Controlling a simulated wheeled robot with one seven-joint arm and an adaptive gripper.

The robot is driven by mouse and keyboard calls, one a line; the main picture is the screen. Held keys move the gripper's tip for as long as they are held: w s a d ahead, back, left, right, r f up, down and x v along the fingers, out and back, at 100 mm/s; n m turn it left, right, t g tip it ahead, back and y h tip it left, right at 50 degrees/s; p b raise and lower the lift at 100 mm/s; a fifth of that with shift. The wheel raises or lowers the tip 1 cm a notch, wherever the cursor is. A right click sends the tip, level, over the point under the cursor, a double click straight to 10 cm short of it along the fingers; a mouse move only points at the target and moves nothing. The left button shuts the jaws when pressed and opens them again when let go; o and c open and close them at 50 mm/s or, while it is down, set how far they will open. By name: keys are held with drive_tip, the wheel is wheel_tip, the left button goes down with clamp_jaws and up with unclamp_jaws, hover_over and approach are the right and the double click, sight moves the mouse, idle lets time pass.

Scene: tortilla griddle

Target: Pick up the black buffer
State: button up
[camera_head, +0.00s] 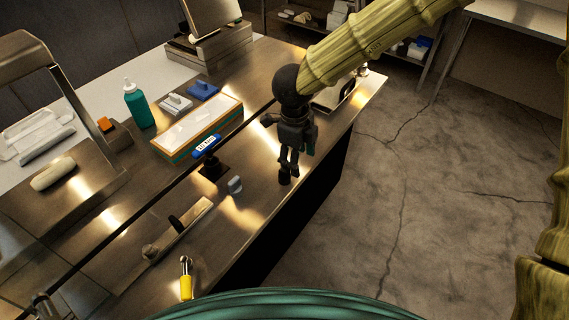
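My gripper (289,168) points down over the front right part of the steel counter. Its fingers look close together, and a small dark piece (284,177) shows at their tips. I cannot tell whether that piece is a held object or part of the fingers. A small black block (210,169) stands on the counter to the left of my gripper, beside a blue-labelled item, and may be the black buffer. Another small black piece (176,223) rests on a flat metal plate (190,230) further left and nearer.
A small grey object (235,185) and a yellow-handled tool (186,280) lie near the counter's front edge. A white-topped box (198,129), a teal bottle (138,104) and a blue item (203,90) stand further back. Bare floor (430,190) lies right of the counter.

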drive_tip(key=shift+m+y, duration=0.4)
drive_tip(key=shift+m, duration=0.3)
drive_tip(key=a+r, duration=0.2)
drive_tip(key=r, duration=0.1)
drive_tip(key=w+r, duration=0.1)
drive_tip(key=shift+a+r, duration=0.15)
drive_tip(key=shift+a, duration=0.25)
drive_tip(key=p, duration=0.1)
hover_over(285, 174)
drive_tip(key=w, duration=0.2)
drive_tip(key=f, duration=0.4)
drive_tip(key=shift+s+d+f, duration=0.2)
drive_tip(key=shift+d+f, duration=0.05)
drive_tip(key=shift+f, duration=0.1)
drive_tip(key=shift+s+a+f+p, duration=0.15)
drive_tip(key=shift+f+p, duration=0.25)
drive_tip(key=shift+f, duration=0.35)
drive_tip(key=shift+a+f+p, duration=0.1)
drive_tip(key=shift+f+p, duration=0.25)
drive_tip(key=shift+f, duration=0.35)
drive_tip(key=shift+s+a+f+p, duration=0.15)
drive_tip(key=shift+f+p, duration=0.25)
drive_tip(key=shift+f, duration=1.05)
drive_tip(key=c, duration=1)
